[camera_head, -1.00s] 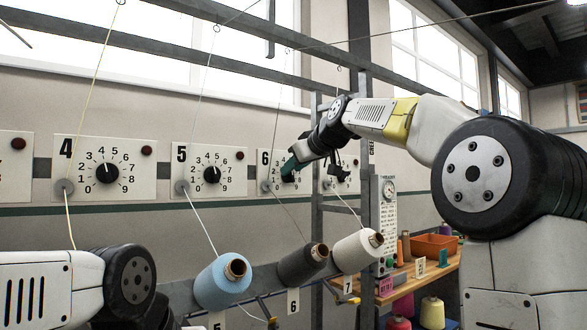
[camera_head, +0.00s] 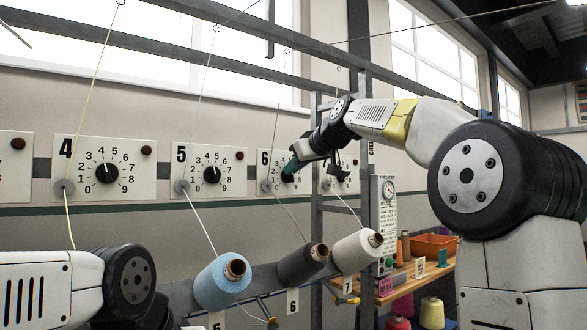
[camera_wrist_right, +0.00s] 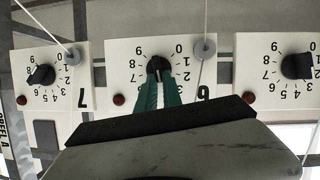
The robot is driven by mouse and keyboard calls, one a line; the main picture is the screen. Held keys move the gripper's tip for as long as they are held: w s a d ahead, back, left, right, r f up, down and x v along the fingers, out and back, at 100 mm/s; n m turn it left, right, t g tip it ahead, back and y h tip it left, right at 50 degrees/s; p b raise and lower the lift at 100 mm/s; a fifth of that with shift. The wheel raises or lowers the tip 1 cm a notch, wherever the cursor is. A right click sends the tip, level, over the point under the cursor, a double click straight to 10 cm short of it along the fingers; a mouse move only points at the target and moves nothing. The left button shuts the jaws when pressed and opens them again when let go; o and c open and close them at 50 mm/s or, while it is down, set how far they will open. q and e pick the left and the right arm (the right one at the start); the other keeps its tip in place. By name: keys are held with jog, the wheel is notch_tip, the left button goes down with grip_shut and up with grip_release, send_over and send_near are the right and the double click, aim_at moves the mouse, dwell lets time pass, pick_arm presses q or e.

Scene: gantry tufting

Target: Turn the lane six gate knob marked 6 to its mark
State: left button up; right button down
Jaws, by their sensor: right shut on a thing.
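The lane six plate (camera_head: 263,184) is on the wall, marked 6 with a dial of numbers. It also shows upside down in the middle of the right wrist view (camera_wrist_right: 118,82). Its black knob (camera_wrist_right: 158,61) sits between the green fingers of my right gripper (camera_wrist_right: 158,78), which is shut on it. In the head view my right gripper (camera_head: 290,168) reaches in from the right and covers part of the dial. The fingers hide much of the knob, so I cannot tell which number it points to. My left gripper is out of view.
Plates 4 (camera_head: 72,180) and 5 (camera_head: 232,186) are to the left. Plate 7 (camera_wrist_right: 62,58) is beside plate 6. Yarn cones, blue (camera_head: 222,284), dark grey (camera_head: 302,264) and white (camera_head: 357,252), stand below. Thin threads and a grey frame post (camera_head: 318,250) run near my right arm.

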jog(key=m+g+y, duration=0.1)
jog(key=m, duration=0.2)
jog(key=w+d+m+g+y, duration=0.1)
jog(key=m+y, duration=0.1)
jog(key=m, duration=0.1)
jog(key=d+f+m+y, duration=0.1)
jog(key=m+y, duration=0.1)
jog(key=m, duration=0.1)
jog(key=shift+w+g, duration=0.25)
jog(key=shift+g, duration=0.15)
jog(key=shift+w+d+f+m+y, duration=0.1)
jog(key=shift+f+m+y, duration=0.1)
jog(key=shift+m+y, duration=0.45)
jog(key=shift+d+f+m+y, duration=0.1)
jog(key=shift+f+m+y, duration=0.2)
jog(key=shift+m, duration=0.55)
jog(key=c, duration=1.5)
grip_release()
jog(key=shift+r, duration=0.1)
